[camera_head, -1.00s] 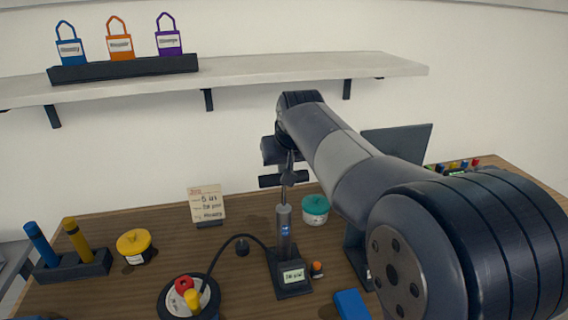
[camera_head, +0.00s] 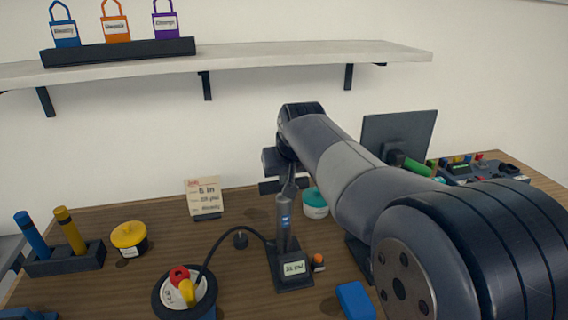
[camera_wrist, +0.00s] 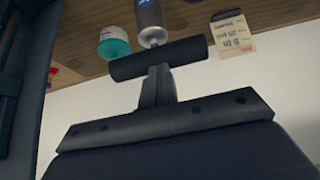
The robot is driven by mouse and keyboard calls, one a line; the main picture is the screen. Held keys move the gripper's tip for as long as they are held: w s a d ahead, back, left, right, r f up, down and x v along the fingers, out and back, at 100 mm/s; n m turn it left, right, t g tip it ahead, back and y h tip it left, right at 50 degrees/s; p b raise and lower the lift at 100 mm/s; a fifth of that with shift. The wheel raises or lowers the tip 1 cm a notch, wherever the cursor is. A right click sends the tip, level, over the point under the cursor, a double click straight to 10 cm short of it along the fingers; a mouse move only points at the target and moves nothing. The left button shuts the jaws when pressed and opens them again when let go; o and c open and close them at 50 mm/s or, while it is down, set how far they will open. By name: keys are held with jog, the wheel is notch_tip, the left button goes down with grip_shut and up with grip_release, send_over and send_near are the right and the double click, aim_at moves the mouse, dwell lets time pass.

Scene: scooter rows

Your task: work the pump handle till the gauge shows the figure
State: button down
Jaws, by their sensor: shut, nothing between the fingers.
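The floor pump (camera_head: 283,225) stands upright on the wooden desk with a small gauge display (camera_head: 293,268) on its base; the figure is too small to read surely. Its black T-handle (camera_head: 268,187) is low, just above the barrel. In the wrist view the handle (camera_wrist: 185,52) lies crosswise before the shut fingers of my gripper (camera_wrist: 157,82), which appear to touch it. In the head view my gripper (camera_head: 289,178) is at the handle, partly hidden by the arm. A card (camera_head: 203,197) with handwritten lines stands behind, hard to read.
A monitor (camera_head: 400,135) is behind the arm.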

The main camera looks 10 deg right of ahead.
jog(key=v, duration=0.9)
jog(key=shift+r, duration=0.35)
jog(key=shift+s, duration=0.1)
dwell(1.0)
jog(key=w+r+p, duration=0.3)
jog(key=w+p, duration=0.3)
jog(key=w, duration=0.1)
jog(key=b+v, duration=0.1)
jog(key=v, duration=0.9)
jog(key=shift+f, duration=0.15)
jog(key=shift+s+f, duration=0.1)
